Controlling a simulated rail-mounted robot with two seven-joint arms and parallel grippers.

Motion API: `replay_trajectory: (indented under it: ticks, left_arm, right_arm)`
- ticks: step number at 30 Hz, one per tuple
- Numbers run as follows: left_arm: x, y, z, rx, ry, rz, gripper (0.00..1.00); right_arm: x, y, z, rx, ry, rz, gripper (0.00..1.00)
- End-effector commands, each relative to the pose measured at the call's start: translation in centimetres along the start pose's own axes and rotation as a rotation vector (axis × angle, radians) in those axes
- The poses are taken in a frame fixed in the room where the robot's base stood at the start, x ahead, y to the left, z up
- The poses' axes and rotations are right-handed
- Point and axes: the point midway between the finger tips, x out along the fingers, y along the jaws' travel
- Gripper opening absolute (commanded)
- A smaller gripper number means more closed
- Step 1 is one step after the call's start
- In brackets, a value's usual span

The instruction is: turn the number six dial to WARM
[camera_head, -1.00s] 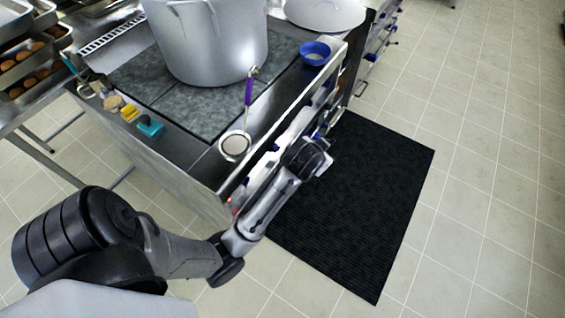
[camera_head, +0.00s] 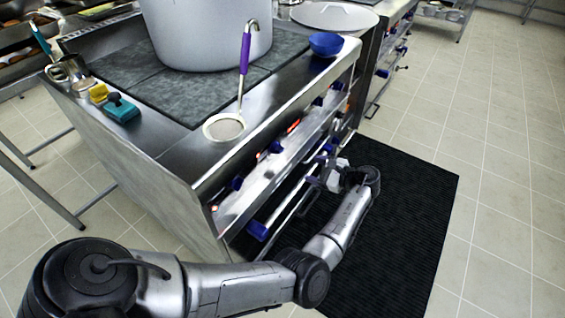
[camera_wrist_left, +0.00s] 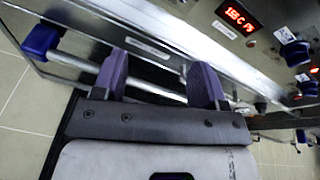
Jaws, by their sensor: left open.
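Blue dials sit along the stove's sloped front panel (camera_head: 262,172), among them a near dial (camera_head: 235,183), a middle dial (camera_head: 275,146) and a far dial (camera_head: 317,101). I cannot read which one is number six. In the left wrist view a blue dial (camera_wrist_left: 294,53) shows at the upper right, near a red lit display (camera_wrist_left: 238,16). My left gripper (camera_head: 322,171) is in front of the stove, below the panel. Its two purple fingers (camera_wrist_left: 158,82) are apart and empty, over the oven handle bar (camera_wrist_left: 75,63) and clear of the dials. My right gripper is out of view.
A blue bracket (camera_head: 257,230) ends the oven handle. A black mat (camera_head: 415,205) covers the floor in front; open tiled floor lies to the right.

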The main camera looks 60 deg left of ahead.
Motion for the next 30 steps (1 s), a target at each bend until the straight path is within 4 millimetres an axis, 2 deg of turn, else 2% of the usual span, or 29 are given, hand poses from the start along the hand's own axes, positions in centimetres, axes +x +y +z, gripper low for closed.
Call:
replay_trajectory:
  ticks: [3,6,10,16,20,30]
  left_arm:
    - [-0.5,0.1,-0.1,0.282,-0.125,-0.029,0.66]
    - [-0.8,0.0,0.1,0.451,-0.195,-0.032,0.66]
    - [-1.0,0.0,0.3,0.589,-0.247,-0.026,0.66]
    - [-0.4,-0.1,0.6,0.660,-0.274,-0.020,0.66]
    - [1.3,-0.3,0.9,0.660,-0.275,-0.018,0.66]
    - [7.4,-0.9,2.4,0.658,-0.275,-0.018,0.66]
  right_arm:
    - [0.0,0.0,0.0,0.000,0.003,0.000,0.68]
    - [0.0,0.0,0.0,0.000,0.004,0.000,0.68]
    - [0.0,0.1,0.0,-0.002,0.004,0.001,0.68]
    - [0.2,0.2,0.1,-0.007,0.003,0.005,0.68]
    - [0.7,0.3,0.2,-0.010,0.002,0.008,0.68]
    - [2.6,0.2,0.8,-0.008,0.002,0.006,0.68]
